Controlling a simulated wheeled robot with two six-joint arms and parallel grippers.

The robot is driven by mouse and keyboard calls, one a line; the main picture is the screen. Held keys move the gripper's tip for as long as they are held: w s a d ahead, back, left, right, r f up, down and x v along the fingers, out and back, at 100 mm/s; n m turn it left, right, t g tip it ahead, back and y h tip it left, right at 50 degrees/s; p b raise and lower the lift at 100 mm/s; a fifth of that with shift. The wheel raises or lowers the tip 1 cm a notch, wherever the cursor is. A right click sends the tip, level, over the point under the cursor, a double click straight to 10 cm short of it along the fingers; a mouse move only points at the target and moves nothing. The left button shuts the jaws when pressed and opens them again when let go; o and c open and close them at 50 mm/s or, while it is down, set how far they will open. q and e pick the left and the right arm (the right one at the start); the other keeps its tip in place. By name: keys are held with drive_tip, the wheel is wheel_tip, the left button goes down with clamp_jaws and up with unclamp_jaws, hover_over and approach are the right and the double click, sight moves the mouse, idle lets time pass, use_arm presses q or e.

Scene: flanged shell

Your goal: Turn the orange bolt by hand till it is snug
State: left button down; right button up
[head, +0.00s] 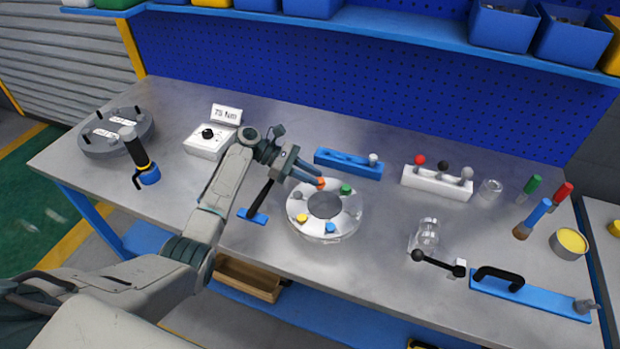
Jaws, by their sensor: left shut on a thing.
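A silver flanged ring (325,226) with an open centre lies on the workbench. Coloured bolt heads stand around its top face: green (346,188), blue (330,228), yellow (302,217) and grey ones. The orange bolt (322,183) is at the ring's back edge. My left gripper (317,181) reaches in from the left and is shut on the orange bolt, its fingers covering part of it. How deep the bolt sits is too small to tell. My right gripper is not in view.
A blue rack (348,164) stands behind the ring, and a white holder (437,183) with coloured knobs is right of it. A black-handled tool (259,200) stands close left. Glass jars (426,234) and a blue bar (530,296) lie right. The bench front is clear.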

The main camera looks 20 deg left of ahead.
use_arm(q)
drive_tip(key=shift+w+r+m+g, duration=0.25)
drive_tip(key=shift+m+g, duration=0.35)
drive_tip(key=shift+g, duration=0.2)
drive_tip(key=c, duration=1.2)
unclamp_jaws()
drive_tip(key=shift+s, duration=0.1)
drive_tip(key=shift+c, duration=0.2)
drive_tip(key=shift+f, duration=0.1)
drive_tip(key=shift+a+b, duration=0.2)
drive_tip(key=shift+b, duration=0.1)
drive_tip(key=b+v, duration=0.3)
drive_tip(key=v, duration=0.7)
drive_tip(key=shift+r, duration=0.25)
drive_tip(key=shift+a, duration=0.1)
